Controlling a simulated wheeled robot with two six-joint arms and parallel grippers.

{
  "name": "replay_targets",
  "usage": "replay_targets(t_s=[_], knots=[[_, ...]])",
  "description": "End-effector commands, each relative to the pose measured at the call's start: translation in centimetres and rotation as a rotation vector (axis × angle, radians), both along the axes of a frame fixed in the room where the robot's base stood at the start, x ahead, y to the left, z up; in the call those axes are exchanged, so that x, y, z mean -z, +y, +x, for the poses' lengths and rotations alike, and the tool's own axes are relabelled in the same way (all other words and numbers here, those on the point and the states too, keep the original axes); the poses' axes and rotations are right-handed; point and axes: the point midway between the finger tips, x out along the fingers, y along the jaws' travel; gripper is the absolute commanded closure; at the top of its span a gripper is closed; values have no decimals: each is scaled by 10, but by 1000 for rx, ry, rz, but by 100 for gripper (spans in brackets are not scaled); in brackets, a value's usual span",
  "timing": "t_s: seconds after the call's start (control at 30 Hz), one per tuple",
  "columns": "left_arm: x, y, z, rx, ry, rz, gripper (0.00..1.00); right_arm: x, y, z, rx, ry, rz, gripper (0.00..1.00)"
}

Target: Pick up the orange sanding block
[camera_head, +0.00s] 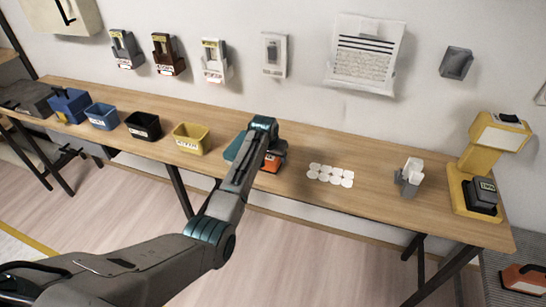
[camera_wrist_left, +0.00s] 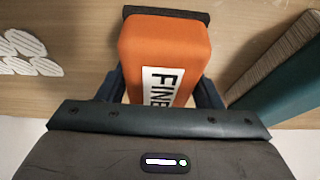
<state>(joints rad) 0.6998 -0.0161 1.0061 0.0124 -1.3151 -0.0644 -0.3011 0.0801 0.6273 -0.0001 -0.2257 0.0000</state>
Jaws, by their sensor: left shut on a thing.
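The orange sanding block (camera_wrist_left: 165,45), with a white label reading "FINE", sits between the two dark fingers of my left gripper (camera_wrist_left: 158,88) in the left wrist view. The gripper is shut on it. In the head view only part of the orange block (camera_head: 271,164) shows below my left gripper (camera_head: 275,150), at the middle of the wooden table (camera_head: 325,205). My wrist hides the rest of it. I cannot tell whether the block touches the table. My right gripper is not in view.
A teal object (camera_head: 233,148) stands close left of the gripper. White round pads (camera_head: 330,175) lie to the right. A yellow bin (camera_head: 190,138), a black bin (camera_head: 142,126) and blue bins line the table's left. A grey holder (camera_head: 409,177) and yellow machine (camera_head: 478,180) stand right.

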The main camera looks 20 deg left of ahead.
Motion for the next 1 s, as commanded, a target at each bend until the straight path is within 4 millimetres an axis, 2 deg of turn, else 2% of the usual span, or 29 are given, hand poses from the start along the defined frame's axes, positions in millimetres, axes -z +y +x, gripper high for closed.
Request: replay_targets(t_s=[0.17, 0.3, 0.8, 1.0], knots=[[-15, 0, 1, 0, -5, 0, 66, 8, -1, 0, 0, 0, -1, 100], [-39, -1, -2, 0, -4, 0, 66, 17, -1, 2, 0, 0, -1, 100], [-47, -15, -112, 0, -4, 0, 66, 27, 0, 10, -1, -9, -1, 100], [-51, -20, -143, 0, -3, -1, 66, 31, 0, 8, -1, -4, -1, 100]])
